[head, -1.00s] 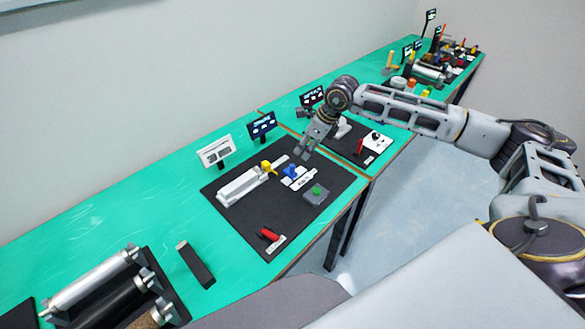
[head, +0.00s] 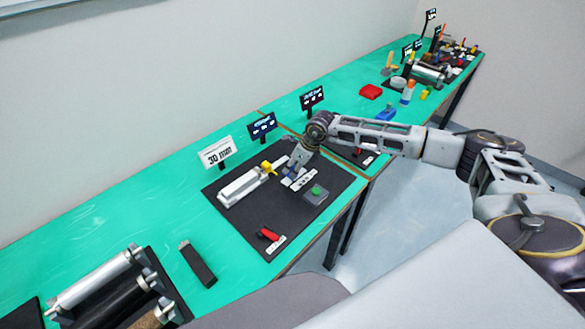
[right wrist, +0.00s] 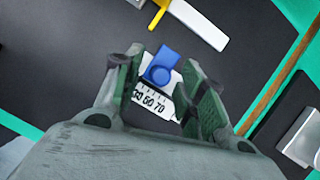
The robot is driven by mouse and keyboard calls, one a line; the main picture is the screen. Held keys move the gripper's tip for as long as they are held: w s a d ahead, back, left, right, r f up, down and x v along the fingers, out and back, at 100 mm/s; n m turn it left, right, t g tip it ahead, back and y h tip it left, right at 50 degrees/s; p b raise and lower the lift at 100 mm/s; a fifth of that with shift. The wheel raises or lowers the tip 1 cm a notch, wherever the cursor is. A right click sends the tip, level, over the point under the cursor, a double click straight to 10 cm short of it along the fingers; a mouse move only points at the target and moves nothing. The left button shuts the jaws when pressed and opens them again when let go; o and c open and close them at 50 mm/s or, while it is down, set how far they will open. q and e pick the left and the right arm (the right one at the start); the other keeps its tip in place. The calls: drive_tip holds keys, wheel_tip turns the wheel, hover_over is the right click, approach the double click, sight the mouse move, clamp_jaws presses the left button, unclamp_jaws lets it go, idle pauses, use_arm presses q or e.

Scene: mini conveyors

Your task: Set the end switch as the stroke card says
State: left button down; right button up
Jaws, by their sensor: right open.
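The white stroke card (head: 217,152) stands behind the black mat and reads "30 mm". The end switch is a blue block (right wrist: 161,68) on a white scale plate (head: 304,180). My right gripper (head: 292,170) is open over the switch. In the right wrist view its fingers (right wrist: 161,80) stand on either side of the blue block; I cannot tell whether they touch it. In the head view the gripper largely hides the block. My left gripper is not in view.
On the same black mat (head: 240,222) are a silver cylinder with a yellow part (head: 266,167), a grey box with a green button (head: 316,192) and a red lever (head: 268,235). Dark sign stands (head: 262,126) are behind. Rollers (head: 95,280) lie at the lower left.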

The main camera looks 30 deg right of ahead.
drive_tip(key=shift+x, duration=0.85)
drive_tip(key=shift+c, duration=0.2)
clamp_jaws()
